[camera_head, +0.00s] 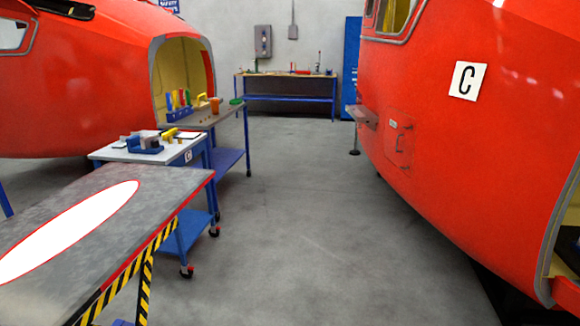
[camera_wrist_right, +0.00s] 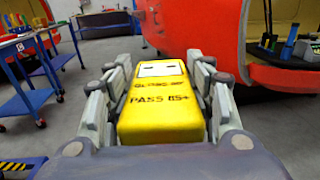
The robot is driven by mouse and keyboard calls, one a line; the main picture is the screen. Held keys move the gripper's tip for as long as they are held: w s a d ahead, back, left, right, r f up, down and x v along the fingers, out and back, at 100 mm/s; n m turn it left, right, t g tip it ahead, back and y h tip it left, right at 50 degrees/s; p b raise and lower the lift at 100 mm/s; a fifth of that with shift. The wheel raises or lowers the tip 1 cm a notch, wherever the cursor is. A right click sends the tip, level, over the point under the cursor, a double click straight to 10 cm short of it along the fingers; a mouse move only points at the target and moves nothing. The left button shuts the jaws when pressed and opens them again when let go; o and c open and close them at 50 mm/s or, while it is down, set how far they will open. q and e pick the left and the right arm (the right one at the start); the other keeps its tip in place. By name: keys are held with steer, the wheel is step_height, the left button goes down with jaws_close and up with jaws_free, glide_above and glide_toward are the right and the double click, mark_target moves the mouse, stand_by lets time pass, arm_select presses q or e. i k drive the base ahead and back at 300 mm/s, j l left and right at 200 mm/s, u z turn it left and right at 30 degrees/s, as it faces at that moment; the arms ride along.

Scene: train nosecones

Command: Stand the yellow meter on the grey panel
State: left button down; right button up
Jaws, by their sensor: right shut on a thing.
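The yellow meter (camera_wrist_right: 160,108) is in the right wrist view, a box with dark lettering and a white label at its far end. My right gripper (camera_wrist_right: 162,75) is shut on it, with a grey finger along each side. It is held in the air above the floor. A grey panel (camera_head: 160,190) with a white oval edged in red lies at the lower left of the head view, on a striped stand. I cannot be sure that this is the task's grey panel. Neither gripper shows in the head view.
A white-topped cart (camera_head: 115,152) with tools stands behind the panel, and a bench (camera_head: 228,112) with coloured tools stands behind that. Red nosecones stand at left and right (camera_head: 440,130). A blue workbench (camera_head: 290,97) is at the back wall. The grey floor (camera_head: 310,220) between is clear.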

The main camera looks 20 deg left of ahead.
mark_target(45, 278)
steer(key=i+l+u, duration=0.1)
steer(key=i+u, duration=0.2)
steer(key=i, duration=1.2)
steer(key=i+u, duration=0.35)
steer(key=i+l+u, duration=0.1)
steer(key=u, duration=0.25)
steer(key=i+l+u, duration=0.1)
steer(key=u, duration=0.25)
steer(key=i+u, duration=0.1)
steer(key=u, duration=1.6)
